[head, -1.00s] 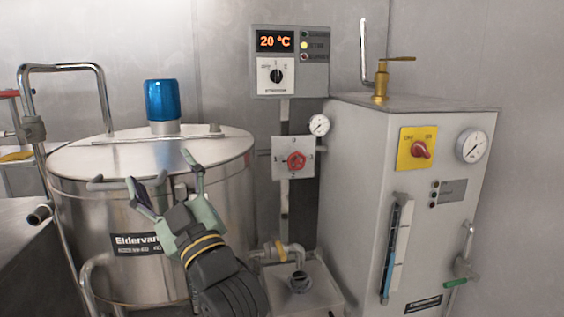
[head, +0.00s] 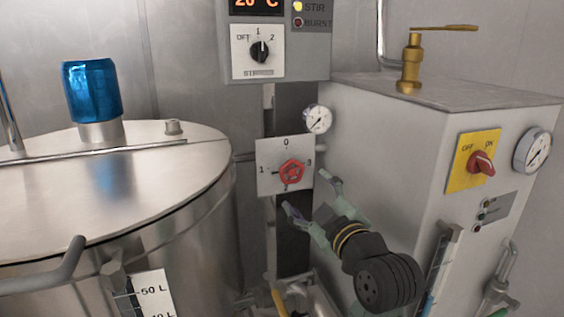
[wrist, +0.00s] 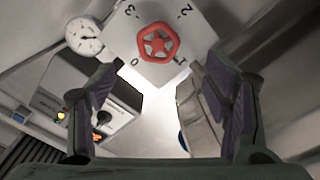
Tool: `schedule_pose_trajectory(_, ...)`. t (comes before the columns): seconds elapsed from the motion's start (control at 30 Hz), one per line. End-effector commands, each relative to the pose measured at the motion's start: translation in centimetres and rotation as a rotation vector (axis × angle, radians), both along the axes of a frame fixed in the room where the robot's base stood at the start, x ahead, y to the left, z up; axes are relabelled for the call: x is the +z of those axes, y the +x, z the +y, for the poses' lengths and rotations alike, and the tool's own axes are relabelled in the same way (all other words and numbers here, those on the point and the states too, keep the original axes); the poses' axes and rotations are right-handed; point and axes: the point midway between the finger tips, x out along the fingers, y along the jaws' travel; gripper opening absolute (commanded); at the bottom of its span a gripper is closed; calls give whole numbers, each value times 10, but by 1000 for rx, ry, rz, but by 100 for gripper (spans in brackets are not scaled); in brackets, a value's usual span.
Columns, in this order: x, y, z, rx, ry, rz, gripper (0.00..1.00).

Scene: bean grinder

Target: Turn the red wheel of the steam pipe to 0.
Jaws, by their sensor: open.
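The red wheel (head: 291,173) sits on a white square plate (head: 268,157) on the steam pipe. In the head view the plate shows 0 at the top, 1 at the left and 3 at the right. The wheel also shows in the wrist view (wrist: 157,43), ahead of my fingers, with 0, 1, 2 and 3 around it. My gripper (head: 308,195) is open and empty, just below and right of the wheel. It also shows in the wrist view (wrist: 160,95), with the wheel apart from both fingers.
A small gauge (head: 318,119) is right above the plate. The control box (head: 275,45) hangs higher up. A steel kettle (head: 110,195) with a blue motor stands left. The grey boiler cabinet (head: 400,135), with a yellow switch plate (head: 463,172) and brass valve (head: 411,65), stands right.

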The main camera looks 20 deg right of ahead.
Motion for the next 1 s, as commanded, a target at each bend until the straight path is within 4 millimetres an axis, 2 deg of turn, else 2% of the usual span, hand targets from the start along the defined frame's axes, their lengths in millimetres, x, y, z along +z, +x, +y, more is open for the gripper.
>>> schedule_pose_trajectory(0.17,-1,7,-4,-6,-2,8,71)
schedule_pose_trajectory(0.5,0,70,-1,-4,-2,9,71)
schedule_pose_trajectory(0.7,-1,97,0,-5,-2,8,71)
schedule_pose_trajectory(1.0,-2,106,0,-6,-3,6,71)
